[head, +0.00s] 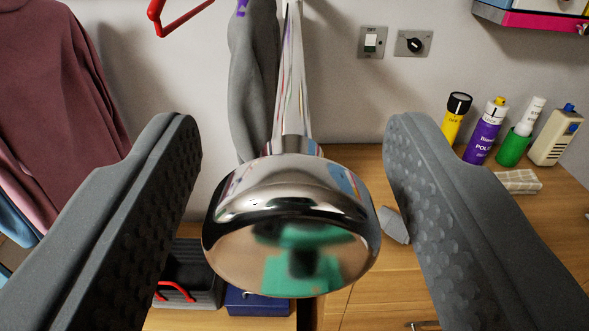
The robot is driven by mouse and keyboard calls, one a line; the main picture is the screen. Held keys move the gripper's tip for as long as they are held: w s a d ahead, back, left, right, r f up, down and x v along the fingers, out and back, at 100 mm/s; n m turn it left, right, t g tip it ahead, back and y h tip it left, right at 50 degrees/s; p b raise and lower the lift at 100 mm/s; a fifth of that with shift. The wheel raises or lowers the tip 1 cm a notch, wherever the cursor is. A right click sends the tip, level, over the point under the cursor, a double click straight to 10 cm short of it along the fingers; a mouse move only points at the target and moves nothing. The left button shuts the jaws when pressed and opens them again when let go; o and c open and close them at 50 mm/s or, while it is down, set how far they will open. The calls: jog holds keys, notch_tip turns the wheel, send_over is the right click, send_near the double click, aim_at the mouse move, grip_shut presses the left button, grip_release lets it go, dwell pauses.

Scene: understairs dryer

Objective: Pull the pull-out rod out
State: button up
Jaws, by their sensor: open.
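The pull-out rod (291,85) is a shiny chrome bar running away from me towards the wall. Its near end is a large rounded chrome knob (292,225) in the middle of the head view. My gripper (293,150) is open, with one dark grey, dimpled finger on each side of the rod. A visible gap lies between each finger and the knob, so neither seems to touch it. The knob hides part of the rod behind it.
Maroon clothing (55,90) hangs at left and a grey garment (252,85) hangs just behind the rod. A red hanger (160,15) is above. A wooden counter (372,175) at right carries a purple bottle (485,135) and other containers. A dark box (190,275) is below.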

jog(key=s, duration=1.3)
jog(key=shift+b, duration=0.35)
jog(key=w+a+r+n+g+y, duration=0.1)
jog(key=w+a+r, duration=0.2)
jog(key=r, duration=0.4)
jog(key=d+r+m+g+h, duration=0.1)
jog(key=d+r, duration=0.7)
jog(key=r, duration=0.2)
jog(key=shift+s+g, duration=0.3)
jog(key=shift+s, duration=0.05)
dwell(4.3)
